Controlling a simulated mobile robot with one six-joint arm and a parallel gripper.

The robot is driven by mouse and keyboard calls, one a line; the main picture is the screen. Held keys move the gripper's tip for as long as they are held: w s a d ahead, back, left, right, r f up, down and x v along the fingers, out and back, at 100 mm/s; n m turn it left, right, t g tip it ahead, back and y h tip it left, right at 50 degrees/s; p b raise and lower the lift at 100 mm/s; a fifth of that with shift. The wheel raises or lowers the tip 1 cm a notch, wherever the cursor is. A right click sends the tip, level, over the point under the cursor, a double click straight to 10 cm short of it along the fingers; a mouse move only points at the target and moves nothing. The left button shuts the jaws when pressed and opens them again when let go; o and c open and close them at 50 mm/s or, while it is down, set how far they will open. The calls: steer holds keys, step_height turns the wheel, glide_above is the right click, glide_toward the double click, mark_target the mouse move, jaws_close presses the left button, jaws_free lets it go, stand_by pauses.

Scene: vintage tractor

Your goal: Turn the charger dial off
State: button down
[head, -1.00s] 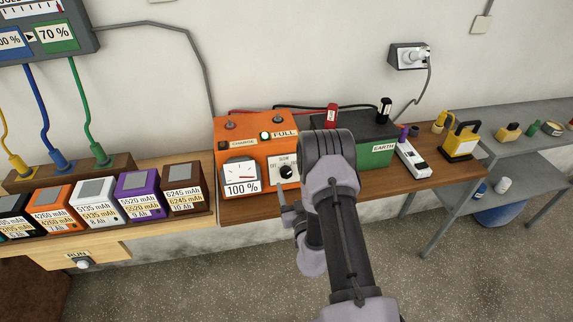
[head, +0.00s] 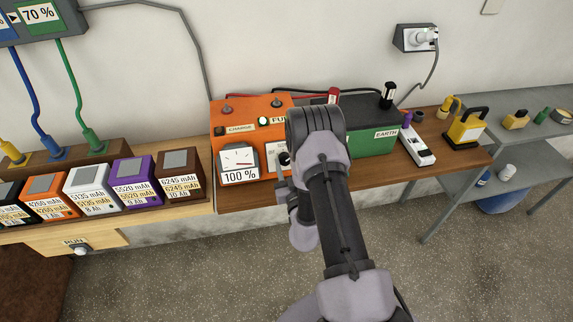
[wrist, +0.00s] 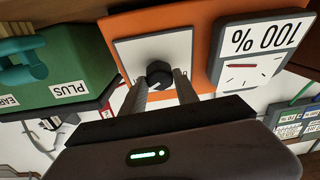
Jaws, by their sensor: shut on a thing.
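The orange charger (head: 222,138) stands on the wooden bench, with a gauge reading 100 % (head: 239,163) and a lit green lamp beside the FULL label. Its black dial (wrist: 158,73) sits on a white plate (wrist: 125,50), upside down in the wrist view. In the head view my arm covers most of the dial plate. My gripper (wrist: 158,82) faces the charger front, with one finger on each side of the dial, shut on it. The dial's pointer and most of the plate's lettering are hidden, so its setting cannot be read.
A green and black battery (head: 372,142) marked EARTH stands right of the charger. A row of labelled battery blocks (head: 90,190) stands on the left. A white power strip (head: 417,150) and a yellow lantern (head: 466,130) are farther right. The floor in front is clear.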

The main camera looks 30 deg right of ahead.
steer(key=n+y+p, duration=0.1)
steer(key=n, duration=0.2)
steer(key=n+y+p, duration=0.1)
steer(key=n, duration=0.3)
steer(key=shift+d+r, duration=0.15)
steer(key=shift+r, duration=0.05)
steer(key=n+y+p, duration=0.1)
steer(key=n, duration=0.2)
steer(key=n+g+y+p, duration=0.1)
steer(key=n+p, duration=0.1)
steer(key=n, duration=0.2)
steer(key=shift+d+r+y, duration=0.1)
steer(key=shift+y, duration=0.2)
steer(key=n+g+p, duration=0.1)
steer(key=n, duration=0.2)
steer(key=n+g+p, duration=0.1)
steer(key=n, duration=0.2)
steer(key=shift+w+r+n+y+p, duration=0.1)
steer(key=shift+r+n+y+p, duration=0.05)
steer(key=shift+n+y+p, duration=0.2)
steer(key=n+g+p, duration=0.1)
steer(key=n, duration=0.4)
steer(key=shift+g, duration=0.4)
steer(key=c, duration=0.9)
jaws_free()
